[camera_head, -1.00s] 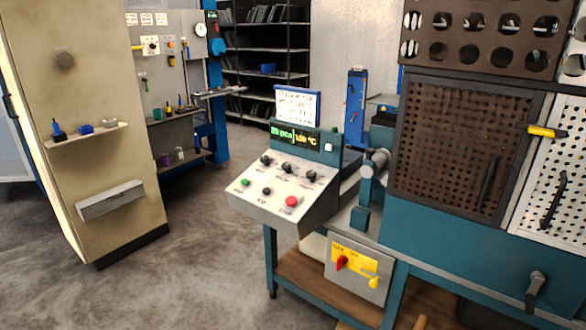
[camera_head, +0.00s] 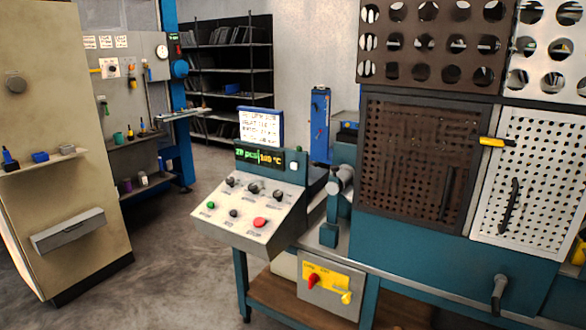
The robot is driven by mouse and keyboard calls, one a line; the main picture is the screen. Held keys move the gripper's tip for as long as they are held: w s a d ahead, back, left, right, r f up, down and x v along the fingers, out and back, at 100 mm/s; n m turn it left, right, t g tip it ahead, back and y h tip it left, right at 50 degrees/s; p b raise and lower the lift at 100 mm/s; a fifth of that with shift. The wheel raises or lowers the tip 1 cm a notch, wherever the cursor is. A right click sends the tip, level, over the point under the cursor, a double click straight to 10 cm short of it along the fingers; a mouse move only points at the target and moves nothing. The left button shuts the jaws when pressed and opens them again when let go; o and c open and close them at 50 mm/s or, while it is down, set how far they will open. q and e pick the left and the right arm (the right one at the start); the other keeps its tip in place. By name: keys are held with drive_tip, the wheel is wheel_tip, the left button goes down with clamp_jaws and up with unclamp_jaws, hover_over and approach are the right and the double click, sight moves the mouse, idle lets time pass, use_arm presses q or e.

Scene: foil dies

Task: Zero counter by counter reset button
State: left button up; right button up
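The control console (camera_head: 250,205) stands left of the machine, with a sloped light-grey panel. Its counter display (camera_head: 260,157) shows green "pcs" digits, seemingly 20, beside a yellow temperature reading in °C. A small pale button (camera_head: 294,160) sits just right of the display; no label on it can be read. The sloped panel carries several black knobs (camera_head: 253,188), a green button (camera_head: 210,205), a small black button (camera_head: 234,213) and a red button (camera_head: 260,222). Neither of my grippers is in view.
A yellow switch plate (camera_head: 327,282) with a red knob is below the console. The teal machine (camera_head: 440,260) with perforated panels fills the right. A beige cabinet (camera_head: 60,130) stands at left and dark shelves (camera_head: 228,80) behind. The floor (camera_head: 170,270) left of the console is clear.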

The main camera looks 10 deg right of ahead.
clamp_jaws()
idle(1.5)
